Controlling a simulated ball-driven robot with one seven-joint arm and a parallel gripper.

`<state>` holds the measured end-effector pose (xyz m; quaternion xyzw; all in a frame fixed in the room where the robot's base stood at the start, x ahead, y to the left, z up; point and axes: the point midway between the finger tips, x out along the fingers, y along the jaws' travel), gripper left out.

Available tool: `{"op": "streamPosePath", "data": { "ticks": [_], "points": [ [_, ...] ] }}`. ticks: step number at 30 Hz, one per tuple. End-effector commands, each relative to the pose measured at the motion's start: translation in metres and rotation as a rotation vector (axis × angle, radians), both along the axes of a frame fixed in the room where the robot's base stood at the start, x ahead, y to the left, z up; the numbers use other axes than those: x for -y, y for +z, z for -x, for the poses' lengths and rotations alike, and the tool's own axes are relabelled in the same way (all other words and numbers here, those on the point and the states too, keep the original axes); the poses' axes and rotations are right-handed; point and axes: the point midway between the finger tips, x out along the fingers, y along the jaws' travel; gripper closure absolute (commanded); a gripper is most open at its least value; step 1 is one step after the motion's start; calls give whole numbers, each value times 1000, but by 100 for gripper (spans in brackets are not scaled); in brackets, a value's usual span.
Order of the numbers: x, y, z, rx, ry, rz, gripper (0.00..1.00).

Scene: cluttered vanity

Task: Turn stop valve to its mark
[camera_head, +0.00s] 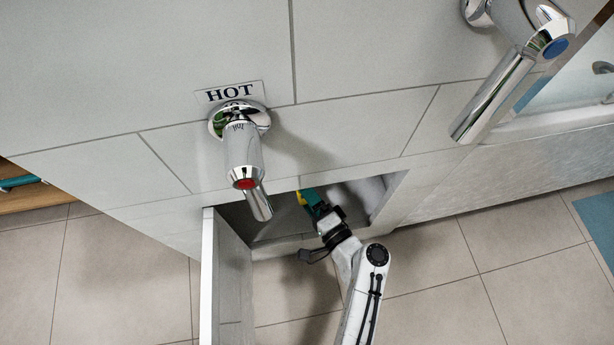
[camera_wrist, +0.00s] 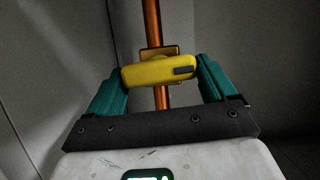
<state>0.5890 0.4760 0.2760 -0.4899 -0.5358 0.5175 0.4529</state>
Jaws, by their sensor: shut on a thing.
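The stop valve's yellow handle (camera_wrist: 158,72) sits on a vertical copper pipe (camera_wrist: 152,24) in the wrist view. The handle lies nearly crosswise to the pipe, slightly tilted, with a dark patch at its right end. My gripper (camera_wrist: 160,76) has its two green fingers at the handle's two ends and is shut on it. In the head view my gripper (camera_head: 308,197) reaches into an open cabinet below the wall, and a bit of the yellow handle (camera_head: 300,198) shows beside the fingers. I cannot make out a mark for the valve.
The open cabinet door (camera_head: 221,275) stands to the left of my arm. A chrome tap (camera_head: 243,150) under a HOT sign (camera_head: 229,93) juts out above the opening. Another chrome tap (camera_head: 495,90) with a blue cap is at upper right. The tiled floor (camera_head: 450,270) is clear.

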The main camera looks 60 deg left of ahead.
Motion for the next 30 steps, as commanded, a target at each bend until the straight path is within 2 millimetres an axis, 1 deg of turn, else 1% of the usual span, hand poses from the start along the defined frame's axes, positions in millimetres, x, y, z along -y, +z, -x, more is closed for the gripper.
{"op": "streamPosePath", "data": {
  "ticks": [7,21,22,26,30],
  "points": [
    [1,-2,1,-62,1,-16,46],
    [1,-2,1,-74,1,-18,46],
    [1,-2,1,-74,1,-18,14],
    [1,-2,1,-74,1,-19,1],
    [0,-2,1,-73,1,-19,0]
  ]
}}
